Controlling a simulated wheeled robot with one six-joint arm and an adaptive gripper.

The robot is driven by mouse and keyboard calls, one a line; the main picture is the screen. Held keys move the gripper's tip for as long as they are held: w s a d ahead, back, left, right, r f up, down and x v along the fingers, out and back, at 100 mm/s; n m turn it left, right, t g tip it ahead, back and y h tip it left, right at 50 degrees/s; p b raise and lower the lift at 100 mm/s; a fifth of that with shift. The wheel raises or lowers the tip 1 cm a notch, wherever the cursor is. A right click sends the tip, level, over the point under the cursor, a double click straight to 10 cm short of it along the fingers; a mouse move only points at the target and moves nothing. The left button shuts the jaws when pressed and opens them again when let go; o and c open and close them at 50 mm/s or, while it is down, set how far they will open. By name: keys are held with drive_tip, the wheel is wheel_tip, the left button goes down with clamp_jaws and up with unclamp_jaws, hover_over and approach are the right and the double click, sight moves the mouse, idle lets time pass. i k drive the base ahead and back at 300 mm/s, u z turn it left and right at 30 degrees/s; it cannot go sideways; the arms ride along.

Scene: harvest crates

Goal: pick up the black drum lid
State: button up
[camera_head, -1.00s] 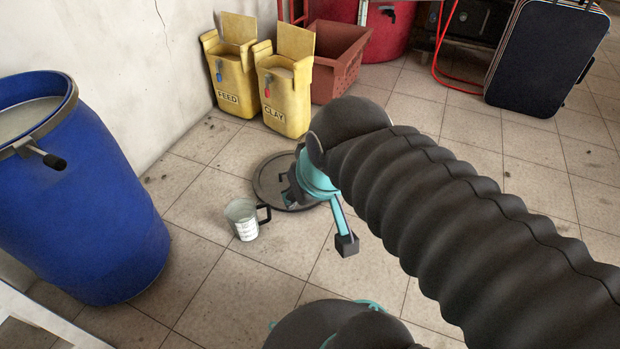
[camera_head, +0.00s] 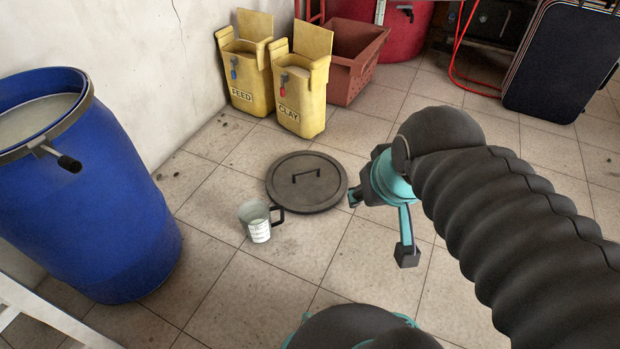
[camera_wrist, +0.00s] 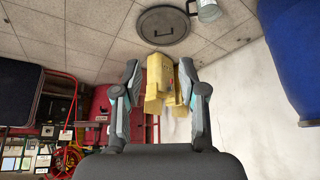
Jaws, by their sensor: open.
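The black drum lid (camera_head: 306,190) lies flat on the tiled floor, a round dark disc with a raised bar handle (camera_head: 306,174) across its middle. It also shows at the top of the wrist view (camera_wrist: 163,32). My gripper (camera_head: 378,226) is to the right of the lid in the head view, apart from it and above the floor. In the wrist view my gripper (camera_wrist: 164,70) has its two fingers spread with nothing held between them.
A measuring jug (camera_head: 256,222) stands close to the lid's lower-left edge. A blue drum (camera_head: 90,200) stands at left. Yellow FEED (camera_head: 246,85) and CLAY (camera_head: 300,95) bins and a red-brown crate (camera_head: 352,70) stand behind. A dark suitcase (camera_head: 560,60) is at right.

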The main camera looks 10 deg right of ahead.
sight(306, 182)
drive_tip(key=k, duration=0.5)
drive_tip(key=u, duration=1.5)
drive_tip(key=i, duration=1.15)
drive_tip(key=z, duration=2.05)
